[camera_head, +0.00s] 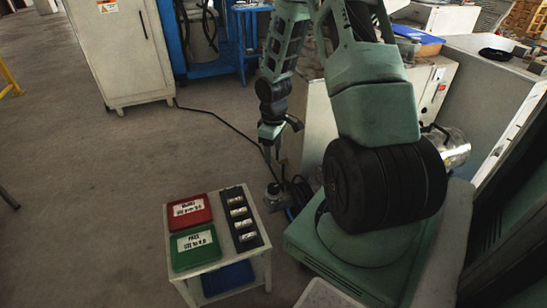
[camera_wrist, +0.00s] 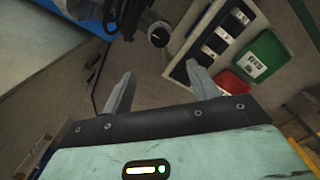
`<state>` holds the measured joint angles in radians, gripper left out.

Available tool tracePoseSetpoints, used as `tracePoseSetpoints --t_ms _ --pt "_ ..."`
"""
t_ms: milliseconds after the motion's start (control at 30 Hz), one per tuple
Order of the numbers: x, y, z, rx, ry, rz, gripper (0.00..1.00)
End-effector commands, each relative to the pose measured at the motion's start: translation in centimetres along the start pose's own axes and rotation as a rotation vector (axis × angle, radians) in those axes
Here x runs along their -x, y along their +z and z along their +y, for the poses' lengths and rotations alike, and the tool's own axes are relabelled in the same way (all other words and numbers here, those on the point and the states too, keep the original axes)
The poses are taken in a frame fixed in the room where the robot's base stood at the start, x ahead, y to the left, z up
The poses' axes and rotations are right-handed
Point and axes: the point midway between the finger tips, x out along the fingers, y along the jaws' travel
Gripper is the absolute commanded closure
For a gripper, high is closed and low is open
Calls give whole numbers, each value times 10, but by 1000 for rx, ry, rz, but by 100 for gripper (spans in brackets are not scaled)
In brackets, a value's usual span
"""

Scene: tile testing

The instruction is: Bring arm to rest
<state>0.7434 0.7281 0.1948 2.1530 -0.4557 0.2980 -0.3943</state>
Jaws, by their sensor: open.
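My gripper (camera_head: 274,157) hangs from my green arm, left of my base, beyond the far right corner of the small white table (camera_head: 262,208). In the wrist view, my gripper (camera_wrist: 160,88) shows two grey fingers spread apart with nothing between them. On the table are a red bin (camera_head: 176,221), a green bin (camera_head: 181,262) and a black rack (camera_head: 252,243) with several light tiles. The rack (camera_wrist: 191,70), red bin (camera_wrist: 229,82) and green bin (camera_wrist: 276,49) also show in the wrist view, beyond the fingers and apart from them.
A white cabinet (camera_head: 116,50) and a blue machine frame (camera_head: 183,65) stand at the back. A round grey device (camera_head: 274,192) sits at the table's far right corner. A dark cable (camera_head: 222,122) crosses the floor.

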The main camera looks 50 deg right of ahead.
Motion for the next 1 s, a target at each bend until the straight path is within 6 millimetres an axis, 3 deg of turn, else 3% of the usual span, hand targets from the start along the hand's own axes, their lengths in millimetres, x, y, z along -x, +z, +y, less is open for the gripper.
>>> tracePoseSetpoints --t_ms 167,800,933,1000 --pt "11 0 0 -1 0 0 41" --pt "12 -1 -1 2 0 1 41" --pt "28 -19 -25 31 4 5 41" --pt "45 -36 -54 58 7 9 41"
